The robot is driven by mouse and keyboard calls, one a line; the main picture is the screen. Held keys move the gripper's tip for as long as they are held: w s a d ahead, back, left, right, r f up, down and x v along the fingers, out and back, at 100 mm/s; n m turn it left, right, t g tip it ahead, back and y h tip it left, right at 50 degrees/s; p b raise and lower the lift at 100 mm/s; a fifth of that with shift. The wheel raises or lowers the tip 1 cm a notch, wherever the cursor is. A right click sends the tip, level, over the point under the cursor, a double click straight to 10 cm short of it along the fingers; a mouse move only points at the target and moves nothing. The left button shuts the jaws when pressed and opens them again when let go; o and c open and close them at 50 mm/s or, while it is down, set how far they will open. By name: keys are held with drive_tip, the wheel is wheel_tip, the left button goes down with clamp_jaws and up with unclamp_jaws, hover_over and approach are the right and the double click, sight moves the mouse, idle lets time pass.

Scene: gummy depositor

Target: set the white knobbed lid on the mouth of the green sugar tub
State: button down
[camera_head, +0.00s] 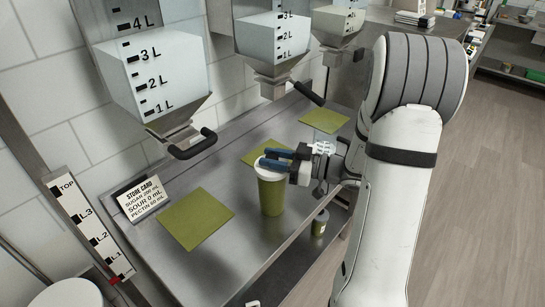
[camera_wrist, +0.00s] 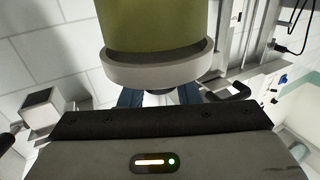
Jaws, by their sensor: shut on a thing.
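The green sugar tub (camera_head: 271,195) stands upright on the steel counter. The white lid (camera_head: 268,172) is at its mouth, level as far as I can see. In the wrist view the lid's white rim (camera_wrist: 160,72) lies against the end of the green tub (camera_wrist: 150,22), with a dark band between them; I cannot tell if it is fully seated. My gripper (camera_head: 278,158) is over the lid, its blue fingers shut on the knob. The knob is mostly hidden between the fingers (camera_wrist: 160,97).
Green mats lie left (camera_head: 195,218), behind (camera_head: 262,152) and farther back (camera_head: 325,120). A store card (camera_head: 143,195) stands at the wall side. Hoppers with black handles (camera_head: 192,145) hang over the counter. A small container (camera_head: 320,223) stands right of the tub, near the edge.

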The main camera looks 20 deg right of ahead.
drive_tip(key=shift+f, duration=0.2)
drive_tip(key=shift+f+b, duration=0.35)
drive_tip(key=shift+b, duration=0.05)
drive_tip(key=c, duration=1)
unclamp_jaws()
drive_tip(key=shift+d, duration=0.1)
drive_tip(key=b+v, duration=0.1)
drive_tip(key=v, duration=0.6)
drive_tip(key=shift+s+d, duration=0.2)
drive_tip(key=shift+d, duration=0.05)
